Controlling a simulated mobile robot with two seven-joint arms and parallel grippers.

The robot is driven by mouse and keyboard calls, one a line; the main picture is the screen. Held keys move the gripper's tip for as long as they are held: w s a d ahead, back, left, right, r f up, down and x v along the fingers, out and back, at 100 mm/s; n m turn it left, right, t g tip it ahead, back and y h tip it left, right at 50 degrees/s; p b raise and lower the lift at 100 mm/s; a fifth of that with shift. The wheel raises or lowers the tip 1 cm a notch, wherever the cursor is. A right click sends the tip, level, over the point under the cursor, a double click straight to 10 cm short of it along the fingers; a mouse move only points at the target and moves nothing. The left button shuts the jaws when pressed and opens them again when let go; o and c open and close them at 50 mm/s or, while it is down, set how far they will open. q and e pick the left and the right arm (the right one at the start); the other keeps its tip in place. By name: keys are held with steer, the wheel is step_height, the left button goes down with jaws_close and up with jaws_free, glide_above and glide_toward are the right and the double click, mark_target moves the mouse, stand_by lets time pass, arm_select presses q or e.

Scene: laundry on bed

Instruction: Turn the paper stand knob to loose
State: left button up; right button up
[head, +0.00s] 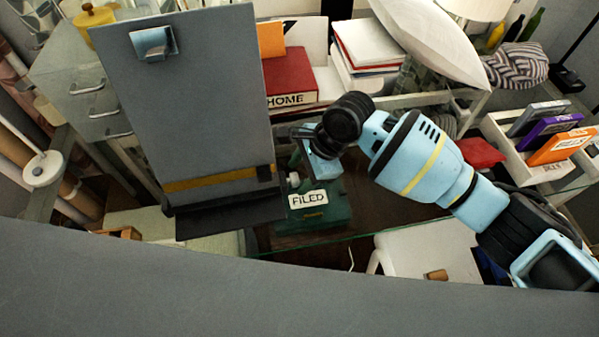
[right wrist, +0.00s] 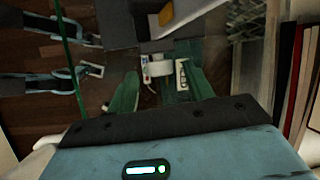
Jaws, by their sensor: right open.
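The paper stand (head: 200,100) is a tall grey board with a metal clip at its top and a dark ledge at its bottom. Its small white knob (head: 293,179) sticks out at the lower right edge. My right gripper (head: 312,152) is just above and right of the knob, its fingers partly hidden by the wrist. In the right wrist view, the gripper (right wrist: 163,82) is open, with its two green fingers apart. The white knob (right wrist: 157,69) shows between and just beyond the fingertips. Contact cannot be told. My left gripper is not in view.
A green box labelled FILED (head: 313,214) sits below the knob. A red HOME binder (head: 290,78) stands behind. A white tray (head: 520,165) with colored boxes is at the right. A glass edge and a grey surface (head: 250,295) lie in front.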

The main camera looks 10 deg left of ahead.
steer(key=shift+a+f, duration=0.3)
steer(key=shift+f, duration=0.2)
